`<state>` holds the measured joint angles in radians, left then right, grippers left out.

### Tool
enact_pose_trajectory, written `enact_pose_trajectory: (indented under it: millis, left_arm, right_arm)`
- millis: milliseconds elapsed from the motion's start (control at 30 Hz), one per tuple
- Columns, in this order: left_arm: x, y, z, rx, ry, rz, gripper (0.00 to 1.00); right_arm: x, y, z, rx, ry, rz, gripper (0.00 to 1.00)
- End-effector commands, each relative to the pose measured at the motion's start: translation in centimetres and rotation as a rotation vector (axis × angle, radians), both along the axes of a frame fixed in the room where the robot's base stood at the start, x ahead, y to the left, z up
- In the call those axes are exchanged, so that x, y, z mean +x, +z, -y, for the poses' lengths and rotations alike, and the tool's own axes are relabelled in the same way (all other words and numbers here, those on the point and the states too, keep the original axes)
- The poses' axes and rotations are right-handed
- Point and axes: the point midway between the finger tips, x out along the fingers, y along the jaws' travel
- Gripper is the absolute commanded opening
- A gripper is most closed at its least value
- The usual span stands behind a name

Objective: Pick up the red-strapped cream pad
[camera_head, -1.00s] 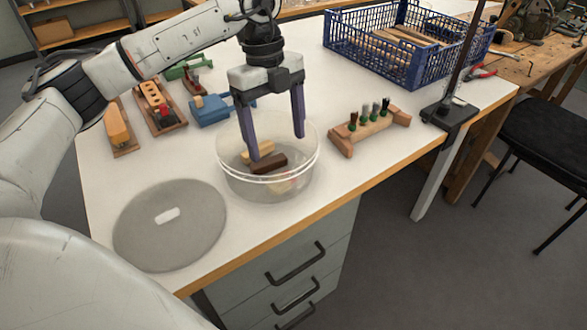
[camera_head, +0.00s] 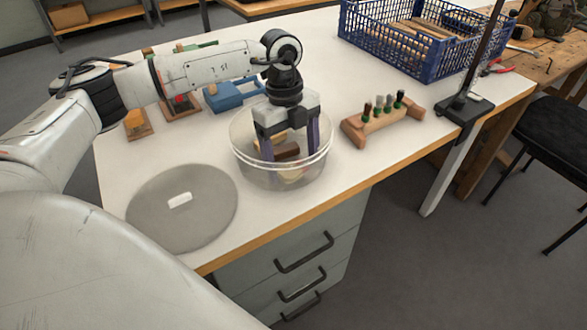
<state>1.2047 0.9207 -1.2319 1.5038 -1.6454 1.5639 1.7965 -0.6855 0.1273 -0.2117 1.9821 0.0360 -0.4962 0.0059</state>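A clear round tub (camera_head: 247,172) stands near the table's front edge. Inside it are a dark brown block (camera_head: 287,151) and a cream piece (camera_head: 291,174) seen low through the wall. A red strap cannot be made out on the cream piece, so I cannot tell if it is the red-strapped cream pad. My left gripper (camera_head: 290,153) points down into the tub. Its two purple fingers are spread on either side of the brown block, and no grip is visible. The fingers partly hide the contents. My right gripper is not in view.
A grey round lid (camera_head: 150,220) with a white handle lies left of the tub. A wooden rack (camera_head: 372,126) with several small tools stands to the right. A blue crate (camera_head: 400,50) is at the back. A blue tool (camera_head: 228,98) sits behind the tub.

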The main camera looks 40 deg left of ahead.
Motion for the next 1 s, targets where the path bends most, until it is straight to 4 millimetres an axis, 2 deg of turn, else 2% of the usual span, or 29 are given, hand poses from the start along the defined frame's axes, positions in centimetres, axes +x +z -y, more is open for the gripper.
enact_pose_trajectory:
  millis: [67,333,567,667,1000]
  left_arm:
    - [0.0,0.0,0.0,0.000,0.000,0.000,0.74]
    - [0.0,0.0,0.0,0.000,0.000,0.000,0.29]
    - [0.0,0.2,0.0,0.000,0.000,0.000,0.28]
    - [0.1,0.9,0.0,-0.001,0.000,0.002,0.28]
    - [0.1,7.5,0.0,0.000,0.000,0.004,0.28]
  right_arm:
    - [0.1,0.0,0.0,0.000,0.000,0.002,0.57]
    - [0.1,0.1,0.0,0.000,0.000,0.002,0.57]
    - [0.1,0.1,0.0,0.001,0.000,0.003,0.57]
    - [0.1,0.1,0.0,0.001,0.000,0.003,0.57]
    - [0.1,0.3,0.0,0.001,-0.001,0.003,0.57]
